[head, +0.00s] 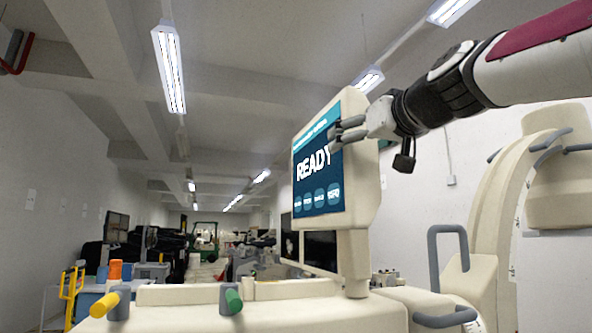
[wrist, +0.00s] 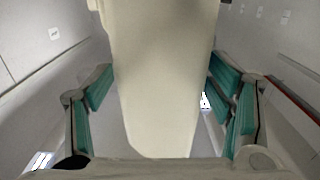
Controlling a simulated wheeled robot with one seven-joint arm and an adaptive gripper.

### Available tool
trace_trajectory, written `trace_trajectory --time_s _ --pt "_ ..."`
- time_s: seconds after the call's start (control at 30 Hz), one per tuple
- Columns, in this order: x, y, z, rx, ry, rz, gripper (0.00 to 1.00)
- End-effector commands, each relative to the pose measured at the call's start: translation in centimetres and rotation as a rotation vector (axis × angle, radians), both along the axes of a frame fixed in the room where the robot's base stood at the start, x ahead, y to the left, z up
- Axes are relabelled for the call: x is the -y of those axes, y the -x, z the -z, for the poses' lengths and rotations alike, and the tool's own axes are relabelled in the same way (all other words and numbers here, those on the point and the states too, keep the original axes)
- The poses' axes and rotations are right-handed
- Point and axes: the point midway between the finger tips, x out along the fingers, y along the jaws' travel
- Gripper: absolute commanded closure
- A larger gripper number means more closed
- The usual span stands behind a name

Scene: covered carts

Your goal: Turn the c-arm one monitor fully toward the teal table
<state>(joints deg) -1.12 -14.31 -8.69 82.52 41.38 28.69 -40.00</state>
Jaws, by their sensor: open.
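The C-arm monitor (head: 362,180) is a cream panel with a blue screen reading "READY". It stands upright on a short post, and its screen faces left, angled partly toward the head camera. My gripper (head: 342,133) is at the monitor's upper part, with fingers reaching across its right edge toward the screen side. In the wrist view, the cream monitor body (wrist: 157,75) lies between the two teal-padded fingers of my gripper (wrist: 160,80). The fingers are spread, with visible gaps on both sides. I cannot make out a teal table in either view.
The curved C-arm body (head: 490,240) with grey handles stands close on the right. Dark screens and cluttered equipment fill the background. The space left of the monitor is open.

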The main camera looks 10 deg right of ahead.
Motion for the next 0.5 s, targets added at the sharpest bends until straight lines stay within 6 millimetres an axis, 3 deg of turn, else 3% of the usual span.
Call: trace_trajectory --time_s 0.2,0.5 --pt "-0.6 -2.7 0.0 -0.001 -0.001 0.0 0.26" --pt "-0.7 -3.5 0.0 0.0 0.0 -0.001 0.26"
